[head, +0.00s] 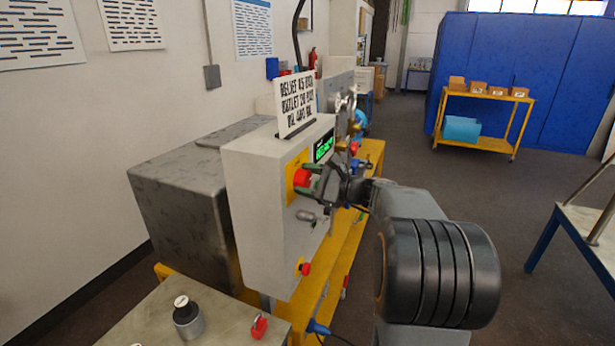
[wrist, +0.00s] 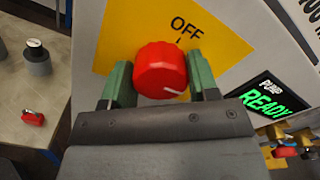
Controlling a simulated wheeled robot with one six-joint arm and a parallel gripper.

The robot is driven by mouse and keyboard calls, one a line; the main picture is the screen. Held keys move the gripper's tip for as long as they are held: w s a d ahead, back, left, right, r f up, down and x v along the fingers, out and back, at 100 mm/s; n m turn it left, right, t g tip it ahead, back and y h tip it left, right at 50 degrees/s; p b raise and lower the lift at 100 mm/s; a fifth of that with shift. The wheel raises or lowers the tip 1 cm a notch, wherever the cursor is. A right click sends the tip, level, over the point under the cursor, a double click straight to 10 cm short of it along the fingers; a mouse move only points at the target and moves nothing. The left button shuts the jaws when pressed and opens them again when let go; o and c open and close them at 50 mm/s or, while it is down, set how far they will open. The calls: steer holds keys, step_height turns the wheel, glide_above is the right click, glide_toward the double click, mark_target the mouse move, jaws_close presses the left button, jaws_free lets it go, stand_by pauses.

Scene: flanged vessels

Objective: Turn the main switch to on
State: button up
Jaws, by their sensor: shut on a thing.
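The main switch is a red round knob (head: 301,177) on a yellow plate (head: 291,163) on the front of a pale grey cabinet (head: 260,190). In the wrist view the knob (wrist: 160,70) sits between the green finger pads of my gripper (wrist: 160,78), which is shut on it from both sides. The word OFF and a short tick stand above the knob on the yellow plate (wrist: 120,25). A white mark on the knob points to the lower right, away from OFF. In the head view my gripper (head: 313,182) partly covers the knob.
A display (wrist: 262,97) right of the plate reads PUMP READY. Below the switch are a grey handle (head: 306,215) and a red button (head: 305,268). A bench (head: 150,325) in front holds a grey weight (head: 188,321) and a red padlock (head: 259,326).

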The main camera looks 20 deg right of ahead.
stand_by(0.4)
steer(key=o, duration=0.9)
steer(key=b+v, duration=0.2)
steer(key=v, duration=1.2)
